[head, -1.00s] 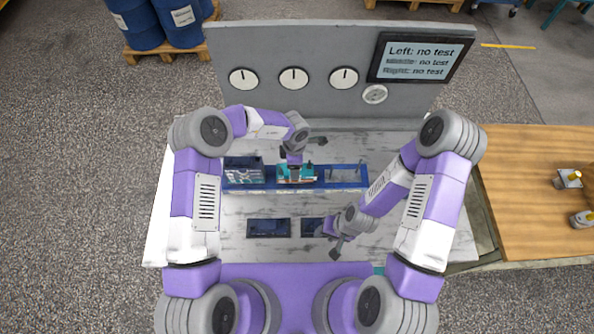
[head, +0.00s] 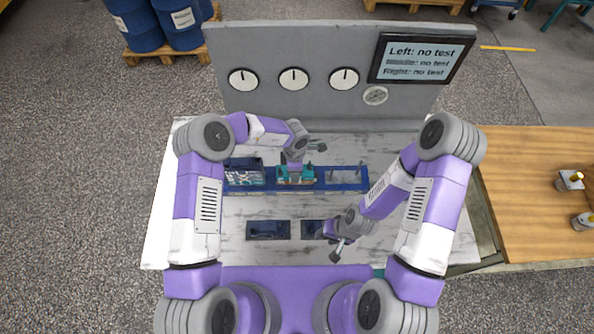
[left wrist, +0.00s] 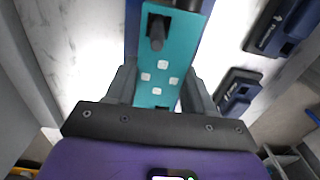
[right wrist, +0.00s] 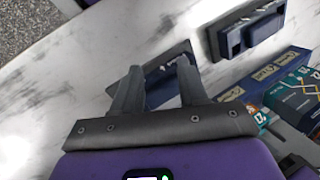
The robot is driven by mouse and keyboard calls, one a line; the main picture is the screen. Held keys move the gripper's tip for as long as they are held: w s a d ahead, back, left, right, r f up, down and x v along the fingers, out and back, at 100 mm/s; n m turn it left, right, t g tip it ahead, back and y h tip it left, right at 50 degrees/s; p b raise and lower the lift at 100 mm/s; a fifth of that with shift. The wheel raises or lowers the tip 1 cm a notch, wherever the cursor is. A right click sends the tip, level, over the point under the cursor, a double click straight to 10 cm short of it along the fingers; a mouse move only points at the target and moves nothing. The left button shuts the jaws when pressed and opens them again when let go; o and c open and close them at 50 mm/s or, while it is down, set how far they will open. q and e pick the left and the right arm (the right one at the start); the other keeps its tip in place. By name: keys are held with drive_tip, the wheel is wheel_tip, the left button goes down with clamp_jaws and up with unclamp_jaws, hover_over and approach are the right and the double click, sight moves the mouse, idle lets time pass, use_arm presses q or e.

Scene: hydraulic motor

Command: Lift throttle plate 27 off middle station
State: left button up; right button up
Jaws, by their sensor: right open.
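The teal throttle plate (head: 296,181) is at the middle station of the blue rail (head: 236,188). In the left wrist view the plate (left wrist: 161,70) shows light square marks and a dark post. My left gripper (head: 295,165) is over it, with one finger on each side of the plate in the left wrist view (left wrist: 160,85). No clear gap shows between fingers and plate, but I cannot tell whether they press on it. My right gripper (head: 337,248) is open and empty near the front dark tray (head: 313,229), which its wrist view (right wrist: 160,72) also shows.
A second dark tray (head: 268,230) lies at the front left of the bench. Other parts fill the left station (head: 243,171) and right station (head: 346,174). A grey panel (head: 300,45) with dials and a screen (head: 421,58) stands behind. A wooden table (head: 530,190) is at the right.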

use_arm(q)
clamp_jaws()
drive_tip(key=shift+r+p, duration=2.55)
drive_tip(key=shift+r, duration=0.1)
drive_tip(key=shift+r+p, duration=0.85)
drive_tip(key=shift+r, duration=2.8)
use_arm(e)
wheel_tip(320, 180, up, 7)
drive_tip(key=shift+f, duration=0.15)
